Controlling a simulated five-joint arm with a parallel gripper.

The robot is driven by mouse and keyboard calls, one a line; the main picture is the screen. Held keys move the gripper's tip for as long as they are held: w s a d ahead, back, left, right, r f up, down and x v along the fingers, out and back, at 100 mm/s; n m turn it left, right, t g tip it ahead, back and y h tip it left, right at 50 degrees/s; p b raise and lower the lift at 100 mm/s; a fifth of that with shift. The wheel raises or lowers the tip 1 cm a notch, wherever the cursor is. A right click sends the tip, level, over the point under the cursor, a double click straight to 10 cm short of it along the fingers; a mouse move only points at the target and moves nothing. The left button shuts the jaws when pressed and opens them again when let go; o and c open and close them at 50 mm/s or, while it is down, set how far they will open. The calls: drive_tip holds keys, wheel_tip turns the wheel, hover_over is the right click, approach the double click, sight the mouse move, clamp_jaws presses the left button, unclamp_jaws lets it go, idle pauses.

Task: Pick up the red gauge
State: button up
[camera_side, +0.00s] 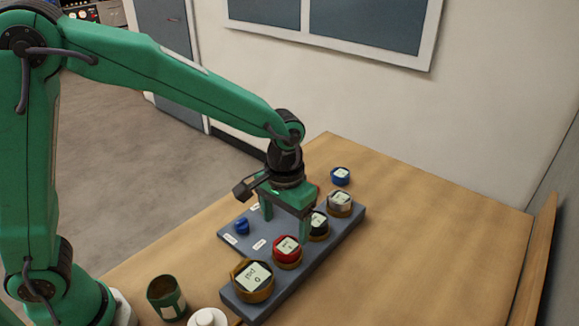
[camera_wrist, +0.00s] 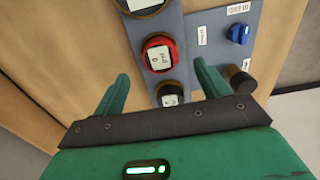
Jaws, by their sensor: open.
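The red gauge (camera_side: 287,251) is a round red-rimmed dial with a white face, seated on the grey panel (camera_side: 338,240) between a brass gauge and a black gauge. In the wrist view the red gauge (camera_wrist: 159,53) lies just beyond my fingertips, near the middle. My gripper (camera_side: 285,224) is open and points down over the panel, close to the red and black gauges. In the wrist view the gap of my gripper (camera_wrist: 160,75) is empty at the tips, with the black gauge (camera_wrist: 168,94) partly hidden below. I see no clear contact with the red gauge.
A large brass gauge (camera_side: 253,281), the black gauge (camera_side: 318,226) and a silver-faced gauge (camera_side: 340,203) share the panel's row. A blue knob (camera_side: 242,226) stands on the panel. A blue gauge (camera_side: 340,176) and a green cup (camera_side: 166,299) are on the table. The table's right side is clear.

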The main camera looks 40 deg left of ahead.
sight(287, 245)
drive_tip(key=shift+f, duration=0.75)
drive_tip(key=shift+w+d+f, duration=0.1)
drive_tip(key=shift+f, duration=2.5)
drive_tip(key=c, duration=1.1)
drive_tip(key=shift+c, duration=0.2)
drive_tip(key=shift+r, duration=0.1)
